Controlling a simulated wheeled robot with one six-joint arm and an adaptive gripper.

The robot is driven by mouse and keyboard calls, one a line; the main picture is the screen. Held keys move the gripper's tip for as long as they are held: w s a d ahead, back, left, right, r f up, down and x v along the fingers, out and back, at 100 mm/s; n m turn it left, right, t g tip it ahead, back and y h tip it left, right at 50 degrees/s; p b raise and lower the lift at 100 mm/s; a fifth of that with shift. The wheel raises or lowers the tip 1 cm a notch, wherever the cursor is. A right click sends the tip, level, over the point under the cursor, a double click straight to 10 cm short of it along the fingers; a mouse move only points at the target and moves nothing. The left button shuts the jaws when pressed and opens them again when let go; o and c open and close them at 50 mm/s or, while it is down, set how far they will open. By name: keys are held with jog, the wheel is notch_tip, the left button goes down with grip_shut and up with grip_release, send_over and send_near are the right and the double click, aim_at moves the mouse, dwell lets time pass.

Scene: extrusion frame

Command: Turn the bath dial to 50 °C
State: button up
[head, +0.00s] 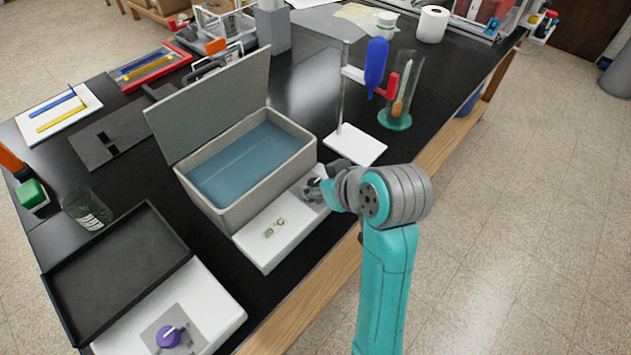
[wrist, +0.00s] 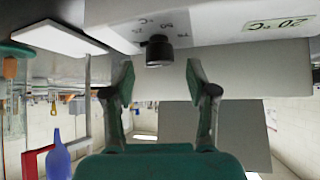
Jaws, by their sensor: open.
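The water bath (head: 205,205) is a beige open box of blue water with its lid raised. Its white front panel (head: 252,247) carries a green display (head: 273,228) reading 20 °C, also seen upside down in the wrist view (wrist: 275,24). The bath dial (wrist: 159,50) is a black knob on the panel, with small printed marks around it; its pointer is not clear. In the head view my gripper (head: 317,188) covers the dial area. In the wrist view my gripper (wrist: 159,82) is open, fingers on either side of the dial's line, with the knob just beyond the fingertips and no visible contact.
A white stand base (head: 355,146) with a blue and red clamp is just behind my gripper, near a glass cylinder (head: 401,95). A second device with a purple knob (head: 169,336) is at the front left. A glass beaker (head: 87,209) stands left of the bath.

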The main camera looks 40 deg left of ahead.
aim_at(315, 183)
jog(key=shift+x, duration=1.75)
grip_shut()
